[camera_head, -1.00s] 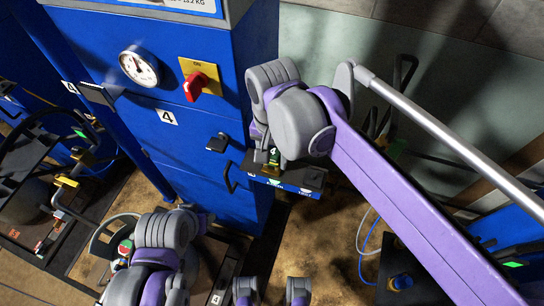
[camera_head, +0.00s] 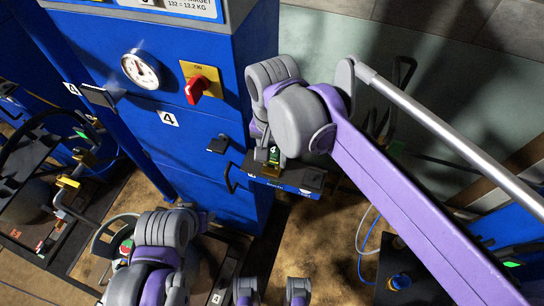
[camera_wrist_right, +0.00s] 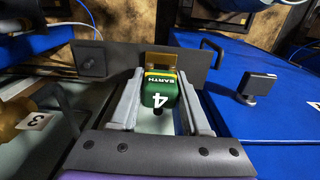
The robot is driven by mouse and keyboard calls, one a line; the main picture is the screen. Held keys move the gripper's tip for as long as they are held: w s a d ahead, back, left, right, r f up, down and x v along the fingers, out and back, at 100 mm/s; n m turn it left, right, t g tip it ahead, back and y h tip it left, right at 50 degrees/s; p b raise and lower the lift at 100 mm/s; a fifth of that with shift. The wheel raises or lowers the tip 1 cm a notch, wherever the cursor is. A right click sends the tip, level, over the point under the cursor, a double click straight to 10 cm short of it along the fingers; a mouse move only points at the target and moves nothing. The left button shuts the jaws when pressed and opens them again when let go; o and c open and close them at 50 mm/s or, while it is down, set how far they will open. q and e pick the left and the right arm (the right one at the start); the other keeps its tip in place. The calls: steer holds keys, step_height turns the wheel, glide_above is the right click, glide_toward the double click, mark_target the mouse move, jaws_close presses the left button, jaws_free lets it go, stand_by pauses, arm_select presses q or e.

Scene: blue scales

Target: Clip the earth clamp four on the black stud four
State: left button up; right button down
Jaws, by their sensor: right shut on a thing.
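The earth clamp four is a small green block marked "4" and "EARTH" (camera_wrist_right: 158,92). It sits between the two grey fingers of my right gripper (camera_wrist_right: 158,105), which is shut on it. In the head view the clamp (camera_head: 273,155) shows just below my right wrist. A brass piece (camera_wrist_right: 160,62) lies just beyond the clamp, by a black plate (camera_wrist_right: 200,60); I cannot tell whether they touch. A black square-headed stud (camera_wrist_right: 258,88) stands on the blue cabinet, right of the gripper and apart from it; it also shows in the head view (camera_head: 218,144).
The blue cabinet (camera_head: 190,150) carries a "4" label, a dial gauge (camera_head: 140,68) and a red switch (camera_head: 196,90). A black handle (camera_head: 231,178) sticks out near the stud. Another station with a brass part (camera_head: 68,182) stands at left.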

mark_target(273, 149)
arm_select(q)
steer(key=shift+w+r+p, duration=0.25)
steer(key=shift+r+p, duration=0.55)
steer(key=shift+r, duration=0.2)
steer(key=shift+w+r+p, duration=0.25)
steer(key=shift+r+p, duration=0.55)
steer(key=shift+r, duration=0.2)
arm_select(e)
steer(key=shift+r, duration=2.4)
